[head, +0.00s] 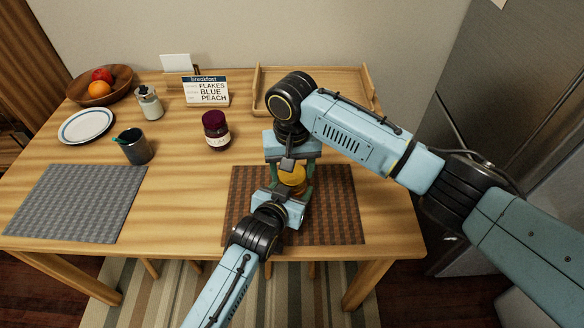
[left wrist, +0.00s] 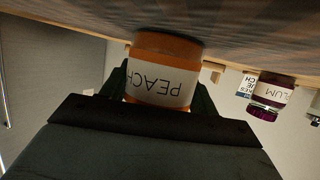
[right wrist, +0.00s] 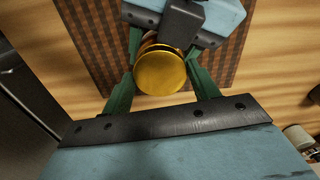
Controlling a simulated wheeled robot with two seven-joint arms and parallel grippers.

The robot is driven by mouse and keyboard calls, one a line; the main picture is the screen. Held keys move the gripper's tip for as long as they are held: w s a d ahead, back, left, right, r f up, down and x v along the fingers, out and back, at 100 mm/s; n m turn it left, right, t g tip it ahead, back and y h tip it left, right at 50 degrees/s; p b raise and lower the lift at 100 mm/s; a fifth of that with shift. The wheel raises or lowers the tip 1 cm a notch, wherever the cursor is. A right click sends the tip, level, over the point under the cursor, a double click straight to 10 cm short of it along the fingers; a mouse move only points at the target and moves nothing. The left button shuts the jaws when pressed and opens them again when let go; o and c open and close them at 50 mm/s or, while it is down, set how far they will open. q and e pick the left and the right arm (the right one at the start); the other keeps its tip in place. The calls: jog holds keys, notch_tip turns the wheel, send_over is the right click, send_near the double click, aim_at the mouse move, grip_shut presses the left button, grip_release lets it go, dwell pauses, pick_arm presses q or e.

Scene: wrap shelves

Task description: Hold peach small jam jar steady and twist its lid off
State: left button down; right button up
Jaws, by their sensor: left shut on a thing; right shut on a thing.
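The peach small jam jar (left wrist: 160,75) is upright, its orange body and PEACH label upside down in the left wrist view. It is over the brown woven mat (head: 335,215); I cannot tell whether it touches the mat. My left gripper (head: 291,190) is shut around the jar's body from the front. My right gripper (head: 293,172) is shut on the gold lid (right wrist: 160,73), which is between its green fingers in the right wrist view. In the head view the grippers hide much of the jar, and the seam between lid and jar is not clear.
A plum jar (head: 215,130) stands left of my right gripper. Behind are a breakfast card (head: 206,91) reading FLAKES, BLUE, PEACH and a wooden tray (head: 258,92). A dark mug (head: 136,148), a plate (head: 86,126) and a fruit bowl (head: 122,82) are at the left. The grey mat (head: 75,203) is bare.

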jog(key=shift+n, duration=0.9)
jog(key=o, duration=1.1)
jog(key=shift+r, duration=0.1)
